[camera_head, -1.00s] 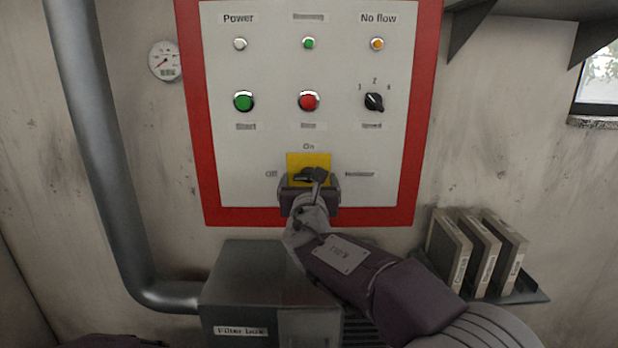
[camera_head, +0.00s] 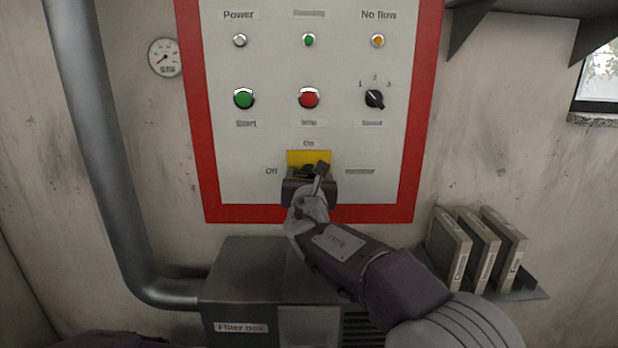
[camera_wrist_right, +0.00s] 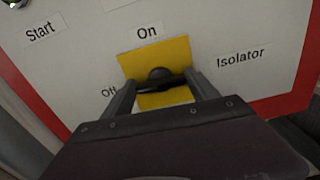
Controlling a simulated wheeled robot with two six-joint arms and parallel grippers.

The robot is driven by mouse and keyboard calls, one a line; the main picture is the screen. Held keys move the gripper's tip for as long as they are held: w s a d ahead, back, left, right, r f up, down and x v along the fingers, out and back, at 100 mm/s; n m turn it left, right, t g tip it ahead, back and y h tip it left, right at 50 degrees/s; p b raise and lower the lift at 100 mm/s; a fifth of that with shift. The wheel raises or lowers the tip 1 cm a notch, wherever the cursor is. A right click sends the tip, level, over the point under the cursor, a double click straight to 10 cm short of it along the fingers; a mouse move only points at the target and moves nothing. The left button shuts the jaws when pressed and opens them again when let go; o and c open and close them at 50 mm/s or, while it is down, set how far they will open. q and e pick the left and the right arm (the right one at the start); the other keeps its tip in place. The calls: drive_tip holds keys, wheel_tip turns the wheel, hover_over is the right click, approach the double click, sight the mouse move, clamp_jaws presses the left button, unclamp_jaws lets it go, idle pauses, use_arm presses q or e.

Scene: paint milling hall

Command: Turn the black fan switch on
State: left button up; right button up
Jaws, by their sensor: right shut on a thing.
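The black switch (camera_wrist_right: 160,75) is a rotary handle on a yellow plate (camera_wrist_right: 133,65), low on the panel. The plate also shows in the head view (camera_head: 300,157). On is printed above it, Off to its left and Isolator to its right. My right gripper (camera_head: 309,174) is at the switch, with its fingers on either side of the handle in the right wrist view (camera_wrist_right: 160,84). It is shut on the handle, which lies roughly crosswise, on the Off–Isolator line rather than up toward On. The gripper hides part of the switch. My left gripper is not in view.
The red-framed panel (camera_head: 222,180) carries a green Start button (camera_head: 244,98), a red button (camera_head: 309,97) and a small black selector (camera_head: 374,99) above. A filter box (camera_head: 240,290) stands below. Binders (camera_head: 480,250) sit on a shelf at right, and a pipe (camera_head: 95,150) runs at left.

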drive_tip(key=m+b, duration=0.2)
drive_tip(key=m, duration=0.1)
drive_tip(key=shift+d+f+b, duration=0.1)
drive_tip(key=shift+f+b, duration=0.15)
drive_tip(key=shift+b, duration=0.05)
drive_tip(key=m+b, duration=0.3)
drive_tip(key=m, duration=0.2)
drive_tip(key=shift+b, duration=0.3)
drive_tip(key=m+b, duration=0.2)
drive_tip(key=m, duration=0.3)
drive_tip(key=shift+d+f, duration=0.1)
drive_tip(key=shift+m+b, duration=1.15)
drive_tip(key=shift+m, duration=0.95)
drive_tip(key=o, duration=1.4)
drive_tip(key=shift+c, duration=0.2)
